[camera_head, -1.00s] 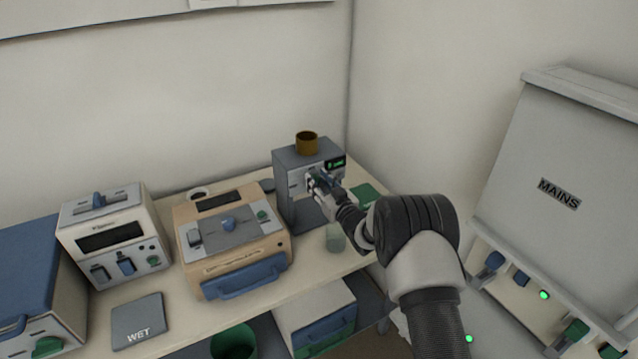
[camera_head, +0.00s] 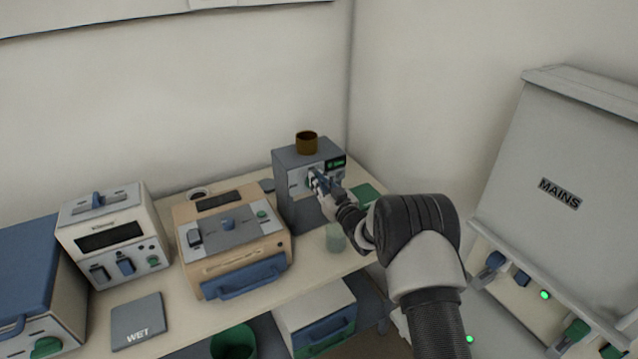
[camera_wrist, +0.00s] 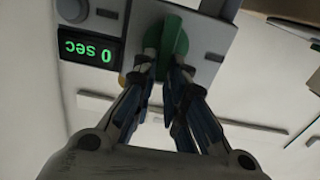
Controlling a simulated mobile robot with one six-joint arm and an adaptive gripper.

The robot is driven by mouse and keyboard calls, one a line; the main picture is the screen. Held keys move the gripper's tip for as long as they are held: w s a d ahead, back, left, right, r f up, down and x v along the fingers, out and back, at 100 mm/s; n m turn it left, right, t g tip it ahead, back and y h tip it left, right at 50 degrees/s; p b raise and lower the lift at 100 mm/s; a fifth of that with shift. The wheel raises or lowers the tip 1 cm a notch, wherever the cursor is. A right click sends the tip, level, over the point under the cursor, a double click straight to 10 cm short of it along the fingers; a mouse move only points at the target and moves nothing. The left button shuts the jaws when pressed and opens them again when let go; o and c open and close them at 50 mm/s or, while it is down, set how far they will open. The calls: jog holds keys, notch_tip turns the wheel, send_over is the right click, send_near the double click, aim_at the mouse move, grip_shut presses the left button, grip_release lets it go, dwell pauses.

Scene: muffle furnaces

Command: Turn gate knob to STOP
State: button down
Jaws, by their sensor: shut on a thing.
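The gate knob (camera_wrist: 174,33) is green with a raised grip bar and sits on the front of a grey machine, which shows in the head view (camera_head: 290,165). In the wrist view my gripper (camera_wrist: 170,68) has its two fingers closed on either side of the knob's grip bar. In the head view my gripper (camera_head: 318,183) is at the machine's front and hides most of the knob. A green display reading "0 sec" (camera_wrist: 92,50) appears upside down in the wrist view. I cannot read a STOP mark in either view.
A brown cup (camera_head: 306,143) sits on top of the machine. A clear jar (camera_head: 336,238) stands on the bench below my arm. A beige device (camera_head: 205,265) is to the left. A MAINS cabinet (camera_head: 545,150) stands at right.

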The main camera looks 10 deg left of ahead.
aim_at(306, 185)
jog(key=shift+f, duration=0.1)
jog(key=n+b, duration=0.2)
jog(key=a+n+b, duration=0.1)
jog(key=n+b, duration=0.1)
jog(key=n, duration=0.1)
jog(key=s+n+b, duration=0.1)
jog(key=n+b, duration=0.1)
jog(key=shift+a+f+n+b, duration=0.2)
jog(key=shift+f+n+b, duration=0.1)
jog(key=shift+n+b, duration=0.1)
jog(key=n, duration=0.4)
jog(key=shift+s+a+f, duration=0.1)
jog(key=shift+a+f, duration=0.15)
jog(key=shift+f, duration=0.05)
jog(key=n, duration=0.3)
jog(key=f+n, duration=0.1)
jog(key=n, duration=0.1)
jog(key=shift+s+a+f+n, duration=0.1)
jog(key=shift+n, duration=0.3)
jog(key=c, duration=1.6)
grip_release()
